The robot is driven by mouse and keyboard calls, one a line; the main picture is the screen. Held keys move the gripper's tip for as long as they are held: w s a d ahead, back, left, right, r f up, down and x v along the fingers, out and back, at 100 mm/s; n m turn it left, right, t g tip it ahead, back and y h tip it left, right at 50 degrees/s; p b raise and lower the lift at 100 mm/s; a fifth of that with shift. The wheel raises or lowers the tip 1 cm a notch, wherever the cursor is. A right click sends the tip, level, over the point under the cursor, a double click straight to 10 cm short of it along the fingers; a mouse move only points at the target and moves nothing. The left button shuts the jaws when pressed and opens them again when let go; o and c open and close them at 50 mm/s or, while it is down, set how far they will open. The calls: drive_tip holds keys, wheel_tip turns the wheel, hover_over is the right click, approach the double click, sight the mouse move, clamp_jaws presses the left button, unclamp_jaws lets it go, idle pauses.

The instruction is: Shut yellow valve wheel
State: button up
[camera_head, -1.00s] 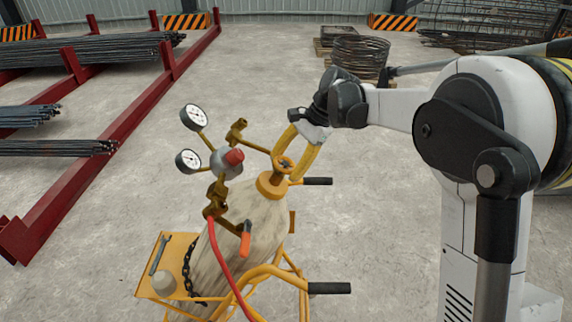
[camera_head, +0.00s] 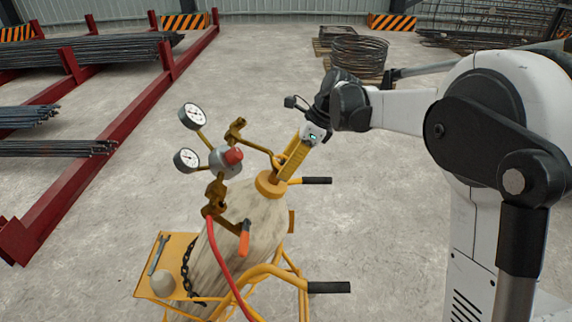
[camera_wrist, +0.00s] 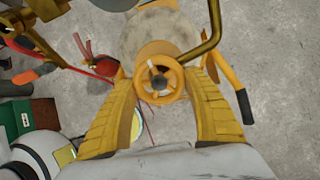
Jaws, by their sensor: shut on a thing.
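The yellow valve wheel (camera_wrist: 160,80) is a small spoked ring on top of a worn, pale gas cylinder (camera_head: 252,215). In the wrist view it faces the camera between my two yellow ribbed fingers. My gripper (camera_head: 288,168) comes down on it from the upper right in the head view, and its fingers hide most of the wheel there. The gripper is shut on the wheel, with one finger at either side of its rim. The far side of the wheel is hidden in the head view.
Two pressure gauges (camera_head: 193,116) and a regulator with a red knob (camera_head: 233,155) stand close left of the wheel. A red hose (camera_head: 222,255) hangs down. The yellow cart has black handles (camera_head: 329,287). Open concrete floor lies around it; red racks stand left.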

drive_tip(key=shift+m, duration=0.6)
drive_tip(key=o, duration=1.2)
drive_tip(key=v, duration=1.2)
drive_tip(key=s+d+f+n+t+h+b, duration=0.2)
drive_tip(key=s+d+f+n+b, duration=0.2)
drive_tip(key=s+f+n, duration=0.3)
drive_tip(key=s+d+f+n+t+h+b, duration=0.2)
drive_tip(key=s+f+n+b, duration=0.4)
drive_tip(key=s, duration=0.4)
drive_tip(key=s+d+f+n+t+h+b, duration=0.1)
drive_tip(key=s+d+f+n+t+b, duration=0.1)
drive_tip(key=s+d+f+n+b, duration=0.3)
drive_tip(key=s+f+n, duration=0.2)
drive_tip(key=s+f, duration=0.2)
drive_tip(key=shift+s+d+f+n+t+h, duration=0.35)
drive_tip(key=shift+f+n+t+h, duration=0.05)
